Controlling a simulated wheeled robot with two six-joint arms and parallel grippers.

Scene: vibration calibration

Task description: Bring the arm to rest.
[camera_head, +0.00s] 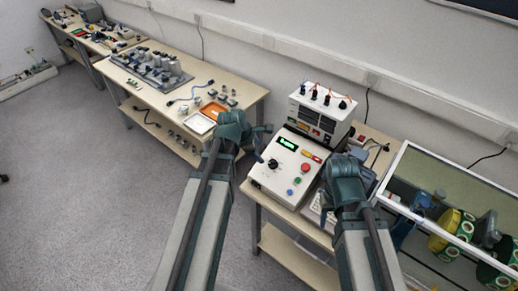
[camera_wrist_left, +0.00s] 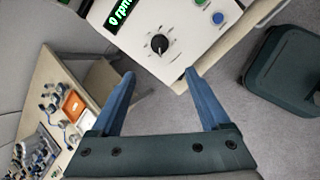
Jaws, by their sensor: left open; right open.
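The white control box (camera_head: 285,165) stands on the middle bench, with a green-lit display (camera_head: 288,144), a black knob (camera_head: 272,163) and coloured buttons. In the left wrist view its display (camera_wrist_left: 121,10) reads "0 rpm", and the knob (camera_wrist_left: 159,44) lies beyond my fingertips. My left gripper (camera_head: 260,140) is beside the box's left edge, its blue fingers apart and empty; they also show in the left wrist view (camera_wrist_left: 160,75). My right gripper (camera_head: 345,175) is at the box's right side; its arm hides most of its fingers, and I see nothing held.
A white instrument (camera_head: 320,112) with several knobs stands behind the box. A bench (camera_head: 140,90) with an orange tray (camera_head: 212,110) and small parts is at the left. A glass-topped case (camera_head: 450,180) with yellow and green reels is at the right. The grey floor (camera_head: 80,180) is clear.

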